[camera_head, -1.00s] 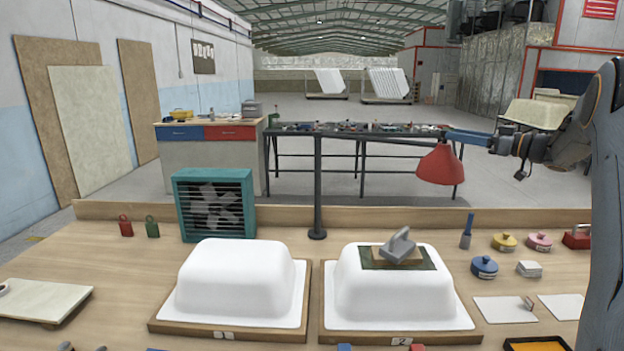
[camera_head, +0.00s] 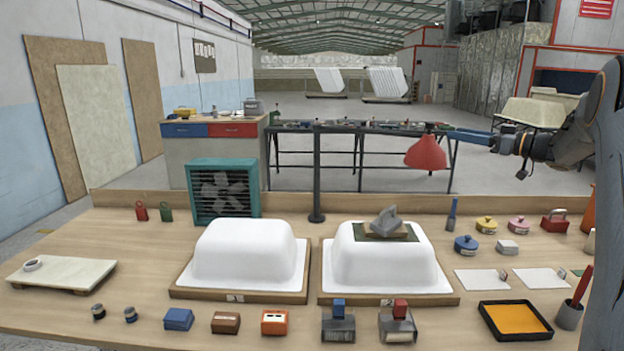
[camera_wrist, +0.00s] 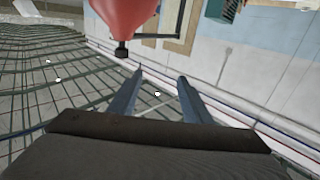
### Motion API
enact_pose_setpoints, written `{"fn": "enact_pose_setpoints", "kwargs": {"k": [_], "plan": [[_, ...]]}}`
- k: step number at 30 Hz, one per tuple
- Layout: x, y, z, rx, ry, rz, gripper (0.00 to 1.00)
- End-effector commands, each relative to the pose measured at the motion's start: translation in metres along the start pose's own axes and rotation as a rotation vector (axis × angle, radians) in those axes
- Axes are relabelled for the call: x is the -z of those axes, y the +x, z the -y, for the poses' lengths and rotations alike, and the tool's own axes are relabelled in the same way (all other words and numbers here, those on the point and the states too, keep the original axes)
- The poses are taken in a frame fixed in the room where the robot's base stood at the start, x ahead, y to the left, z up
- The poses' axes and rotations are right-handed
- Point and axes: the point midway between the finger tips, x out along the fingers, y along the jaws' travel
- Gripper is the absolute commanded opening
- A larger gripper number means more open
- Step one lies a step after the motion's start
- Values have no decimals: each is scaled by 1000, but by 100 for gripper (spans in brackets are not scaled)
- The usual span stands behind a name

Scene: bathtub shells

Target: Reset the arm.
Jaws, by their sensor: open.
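My arm (camera_head: 560,145) reaches in from the right edge of the head view, raised above the bench. My gripper (camera_head: 457,135) points left, seen side-on, beside the red lamp shade (camera_head: 426,153); I cannot tell the gap between them. In the wrist view my gripper (camera_wrist: 159,77) shows two blue-grey fingers held apart with nothing between them. The red lamp shade (camera_wrist: 125,18) shows beyond them at the top.
Two white shells (camera_head: 250,250) (camera_head: 388,258) sit on wooden bases on the bench. A grey tool lies on the right shell. Several blocks, pots, stamps and an orange tray (camera_head: 515,321) line the front and right. A teal fan (camera_head: 224,190) stands at the back left.

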Motion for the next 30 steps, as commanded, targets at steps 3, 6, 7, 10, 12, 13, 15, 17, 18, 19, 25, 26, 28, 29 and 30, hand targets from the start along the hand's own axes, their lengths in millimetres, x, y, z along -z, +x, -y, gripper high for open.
{"fn": "enact_pose_setpoints", "kwargs": {"k": [3,6,7,10,12,13,15,17,18,19,25,26,28,29,30], "plan": [[4,14,2,-41,-6,-8,44],[7,25,3,-81,-11,-15,44],[7,28,3,-96,-11,-16,44],[9,38,4,-150,-14,-17,44],[10,45,4,-197,-14,-16,44],[10,48,4,-218,-14,-12,44],[9,54,6,-276,-11,-3,44],[6,59,8,-328,-6,11,44],[3,62,11,-367,-1,24,44],[0,64,14,-397,4,37,44],[-50,61,61,-638,82,232,44],[-62,56,75,-672,100,283,44],[-94,41,109,-737,147,407,44],[-107,34,124,-754,165,457,44],[-123,24,144,-774,190,523,44]]}}
